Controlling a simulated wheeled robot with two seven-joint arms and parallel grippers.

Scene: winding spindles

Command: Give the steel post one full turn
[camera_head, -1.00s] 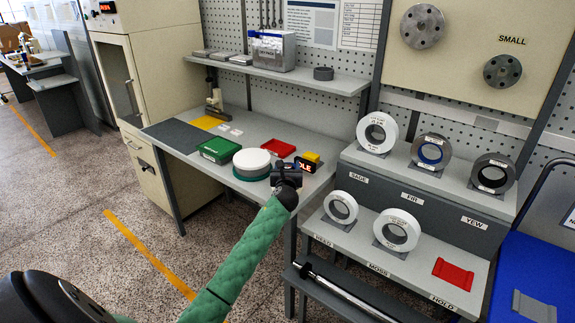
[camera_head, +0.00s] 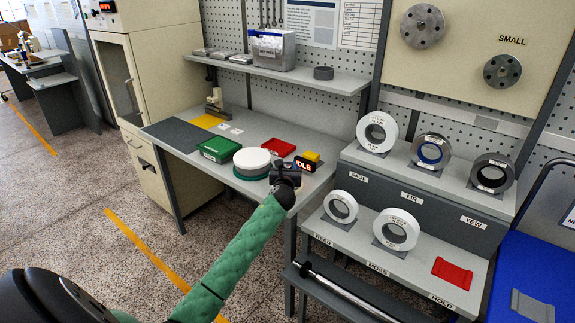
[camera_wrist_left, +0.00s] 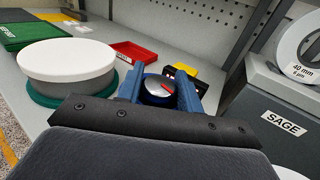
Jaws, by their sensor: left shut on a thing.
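The steel post (camera_wrist_left: 160,86) shows in the left wrist view as a short round piece with a shiny top, a red mark and a dark rim. It stands upright between the blue fingers of my left gripper (camera_wrist_left: 161,92), which is shut on it. In the head view my left gripper (camera_head: 287,172) is at the front right corner of the workbench, and it hides the post there. The lower part of the post is hidden by the gripper in the wrist view. My right gripper is in neither view now.
A white-topped round drum (camera_head: 252,160) stands close left of the gripper. A green box (camera_head: 220,150), a red tray (camera_head: 279,148) and a yellow-and-black display unit (camera_head: 309,159) are nearby. A stepped rack (camera_head: 440,200) with several labelled rings stands to the right.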

